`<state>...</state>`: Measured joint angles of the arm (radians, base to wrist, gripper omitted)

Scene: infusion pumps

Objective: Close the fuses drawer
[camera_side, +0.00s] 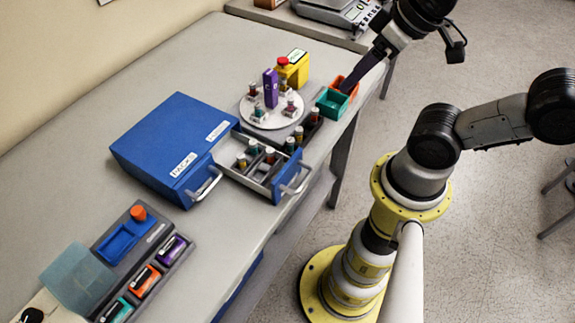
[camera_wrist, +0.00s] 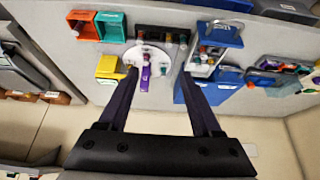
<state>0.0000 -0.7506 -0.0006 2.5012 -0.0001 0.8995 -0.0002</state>
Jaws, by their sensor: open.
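A blue cabinet (camera_side: 165,140) stands on the table with two drawers side by side. The drawer marked PACKS (camera_side: 188,172) is shut. The other drawer (camera_side: 262,183), beside a label too small to read, is pulled well out and holds several small vials. Its blue front has a grey handle (camera_side: 297,184). In the wrist view the open drawer's front (camera_wrist: 216,35) is at upper right, with the cabinet (camera_wrist: 215,95) below it. My gripper (camera_side: 348,88) is open and empty, appearing over the small bins, away from the drawer. In the wrist view its fingers (camera_wrist: 159,70) are spread wide, with the turntable between them.
A white turntable (camera_side: 272,118) with a purple block and vials stands beside the open drawer. A dark rack of vials (camera_side: 310,127), a teal bin (camera_side: 331,103), an orange bin (camera_side: 345,86) and a yellow box (camera_side: 293,70) are nearby. A grey station (camera_side: 140,235) stands front left.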

